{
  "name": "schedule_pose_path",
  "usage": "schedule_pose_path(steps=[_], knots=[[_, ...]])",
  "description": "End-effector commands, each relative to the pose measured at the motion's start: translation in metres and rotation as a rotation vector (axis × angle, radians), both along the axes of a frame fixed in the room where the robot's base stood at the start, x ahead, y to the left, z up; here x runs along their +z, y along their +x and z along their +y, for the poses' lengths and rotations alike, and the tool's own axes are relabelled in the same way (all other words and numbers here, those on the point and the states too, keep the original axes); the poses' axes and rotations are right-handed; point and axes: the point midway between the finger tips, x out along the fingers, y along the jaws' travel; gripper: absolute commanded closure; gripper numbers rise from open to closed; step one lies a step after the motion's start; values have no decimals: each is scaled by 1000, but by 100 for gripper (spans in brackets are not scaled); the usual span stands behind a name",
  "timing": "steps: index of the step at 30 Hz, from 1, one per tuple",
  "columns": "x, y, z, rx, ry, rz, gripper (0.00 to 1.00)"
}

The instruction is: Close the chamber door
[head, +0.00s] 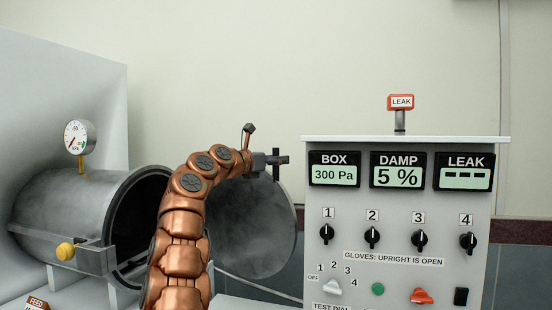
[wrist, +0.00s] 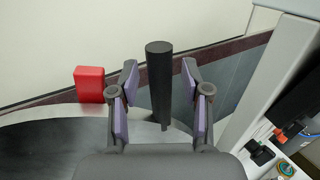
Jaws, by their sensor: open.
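The chamber (head: 75,210) is a grey horizontal cylinder at the left of the head view, and its round mouth is open. The chamber door (head: 262,232) is a grey disc swung out to the right of the mouth, partly hidden by my arm. Its grey face also shows at the lower left of the wrist view (wrist: 50,150). My gripper (head: 283,160) is at the door's upper edge. In the wrist view my gripper (wrist: 160,88) is open, with a black upright bar handle (wrist: 159,80) between its fingers. Gaps show on both sides, so the fingers appear apart from it.
A control panel (head: 400,270) with displays, knobs and a LEAK lamp (head: 401,102) stands right of the door. A gauge (head: 79,137) and a yellow knob (head: 66,251) are on the chamber. A red block (wrist: 89,85) is left of the fingers in the wrist view.

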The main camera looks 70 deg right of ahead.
Motion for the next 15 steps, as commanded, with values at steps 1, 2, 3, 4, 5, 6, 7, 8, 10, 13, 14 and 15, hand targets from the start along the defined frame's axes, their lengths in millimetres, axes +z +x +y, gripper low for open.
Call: schedule_pose_path(steps=[1,2,3,4,5,6,7,8,10,13,14,15], knots=[[0,0,0,0,0,0,52],[0,0,-1,0,0,0,52],[0,0,-1,0,0,0,52],[0,0,-1,0,0,0,52],[0,0,0,0,0,0,52],[0,0,0,0,0,0,52],[0,0,0,0,0,0,52],[0,0,0,0,0,0,54],[0,0,0,0,0,0,61],[0,0,0,0,0,0,71],[0,0,0,0,0,0,74],[0,0,0,0,0,0,79]])
